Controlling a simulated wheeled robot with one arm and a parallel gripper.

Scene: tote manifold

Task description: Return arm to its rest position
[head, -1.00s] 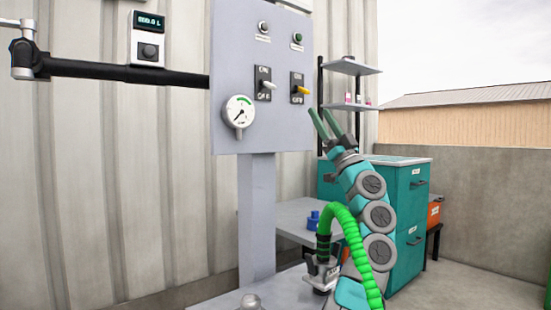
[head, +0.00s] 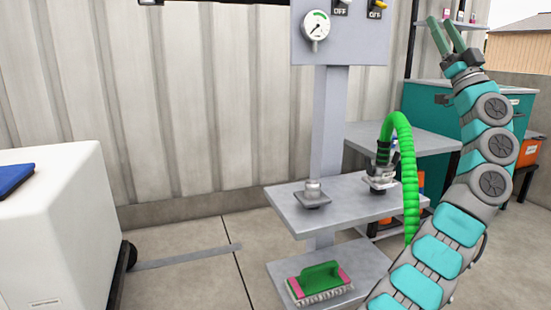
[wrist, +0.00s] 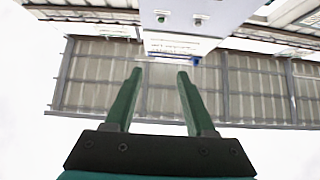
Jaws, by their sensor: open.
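My gripper (head: 455,36) is raised at the upper right of the head view, at the end of my teal and grey arm, with its fingers pointing up. In the wrist view my gripper (wrist: 159,76) shows two green fingers spread apart with nothing between them. It is open and empty, apart from the shelf and the panel. The grey control panel (head: 342,48) stands left of it with a round gauge (head: 316,26) and switches cut off by the top edge.
A green hose (head: 409,180) arches from a fitting on the grey stand (head: 335,207), close to my arm. A green and pink brush (head: 320,280) lies on the lower shelf. A white tote (head: 55,235) stands at the left. A teal cabinet (head: 425,97) is behind my arm.

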